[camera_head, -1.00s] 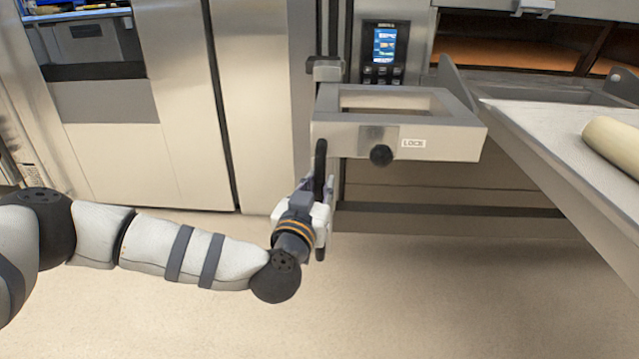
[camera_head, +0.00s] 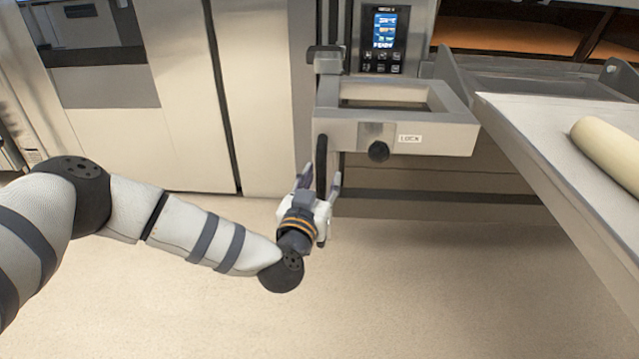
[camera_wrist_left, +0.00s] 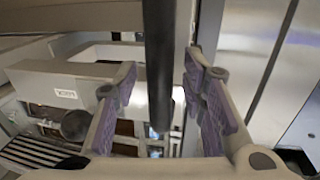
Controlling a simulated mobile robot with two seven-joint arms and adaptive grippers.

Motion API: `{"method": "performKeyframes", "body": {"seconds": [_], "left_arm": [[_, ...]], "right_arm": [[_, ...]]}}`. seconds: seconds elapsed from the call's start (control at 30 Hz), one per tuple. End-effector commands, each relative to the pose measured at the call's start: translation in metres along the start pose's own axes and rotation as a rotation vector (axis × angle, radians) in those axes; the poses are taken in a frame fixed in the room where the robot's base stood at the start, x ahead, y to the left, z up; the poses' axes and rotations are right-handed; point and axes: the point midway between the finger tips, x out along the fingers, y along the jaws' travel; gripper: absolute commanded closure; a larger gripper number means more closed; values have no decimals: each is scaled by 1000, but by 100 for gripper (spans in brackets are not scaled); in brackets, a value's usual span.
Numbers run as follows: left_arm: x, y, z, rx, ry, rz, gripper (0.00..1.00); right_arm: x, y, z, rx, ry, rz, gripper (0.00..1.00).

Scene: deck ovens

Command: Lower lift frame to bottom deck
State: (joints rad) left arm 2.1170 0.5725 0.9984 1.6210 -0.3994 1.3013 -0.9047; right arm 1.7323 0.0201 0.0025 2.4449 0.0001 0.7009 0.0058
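The lift frame is a pale grey rectangular frame (camera_head: 445,136) with a LOCK label and a round black knob (camera_head: 378,151) on its front. It stands in front of the oven, joined to an upright rail at its back left. A black vertical handle (camera_head: 321,163) is at its left end. My left gripper (camera_head: 320,180) is just below the frame's left end, fingers pointing up, one on each side of the handle. In the left wrist view the fingers (camera_wrist_left: 160,85) are spread with gaps beside the black bar (camera_wrist_left: 159,50). My right gripper is out of view.
A loading board (camera_head: 520,125) with a pale roll (camera_head: 610,150) slopes in at the right. The oven's lit control display (camera_head: 384,30) is behind the frame, with an oven opening (camera_head: 510,38) right of it. Tall steel panels stand left. The floor (camera_head: 420,280) below is clear.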

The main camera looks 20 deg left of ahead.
Motion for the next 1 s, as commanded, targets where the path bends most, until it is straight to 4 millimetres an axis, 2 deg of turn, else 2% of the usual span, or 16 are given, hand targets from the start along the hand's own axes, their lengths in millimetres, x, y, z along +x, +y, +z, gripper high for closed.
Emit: {"method": "performKeyframes", "body": {"seconds": [0.07, 0.3, 0.5, 0.63, 1.0], "left_arm": [[-8, 1, 0, 1, -2, 3, 62], [-71, 1, 1, 0, -5, 4, 62], [-110, 1, 1, 1, -3, 3, 62], [-119, 0, 1, 0, -2, 1, 62], [-119, 0, 0, 0, -2, 1, 62]], "right_arm": [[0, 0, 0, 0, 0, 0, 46], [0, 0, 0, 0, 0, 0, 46], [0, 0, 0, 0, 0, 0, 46], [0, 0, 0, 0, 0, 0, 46], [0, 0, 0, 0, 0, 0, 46]]}}
